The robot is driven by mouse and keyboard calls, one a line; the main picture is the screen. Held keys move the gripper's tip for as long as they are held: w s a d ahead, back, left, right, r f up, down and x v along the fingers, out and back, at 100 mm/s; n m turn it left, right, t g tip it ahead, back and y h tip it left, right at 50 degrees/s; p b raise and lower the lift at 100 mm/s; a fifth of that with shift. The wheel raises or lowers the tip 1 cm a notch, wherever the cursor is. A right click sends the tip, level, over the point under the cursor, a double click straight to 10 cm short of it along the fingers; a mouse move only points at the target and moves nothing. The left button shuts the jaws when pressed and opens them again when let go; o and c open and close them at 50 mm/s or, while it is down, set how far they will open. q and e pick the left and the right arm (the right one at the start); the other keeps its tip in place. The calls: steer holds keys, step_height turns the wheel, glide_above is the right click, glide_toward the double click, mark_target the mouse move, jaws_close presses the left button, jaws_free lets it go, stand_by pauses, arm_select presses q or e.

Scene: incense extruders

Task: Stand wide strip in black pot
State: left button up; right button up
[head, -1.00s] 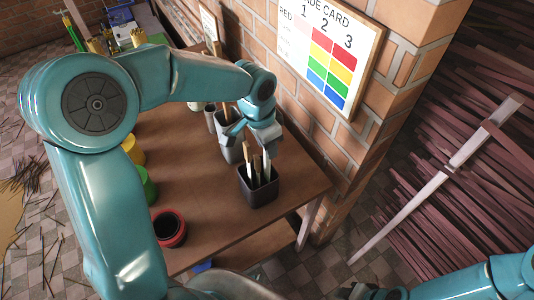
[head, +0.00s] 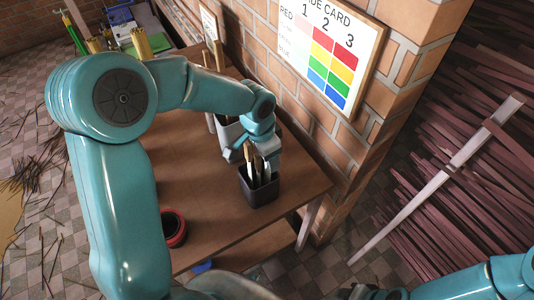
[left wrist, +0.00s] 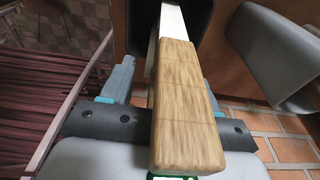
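The black pot (head: 259,194) stands upright near the table's right end. My left gripper (head: 255,152) is low over the pot, around or just beside the strip tops. My right gripper is out of view.
Grey pots (head: 229,130) stand behind the black pot. A red-rimmed cup (head: 173,227) stands at the table's front left. A brick wall with a grade card (head: 327,50) rises close behind. The table (head: 205,195) is bare between cup and pot.

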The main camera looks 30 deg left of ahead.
arm_select(q)
steer(key=shift+r, duration=0.2)
step_height(320, 180, up, 12)
steer(key=s, duration=0.1)
steer(key=shift+s+a, duration=0.3)
steer(key=shift+a, duration=0.15)
steer(key=shift+f, duration=0.15)
steer(key=shift+p, duration=0.4)
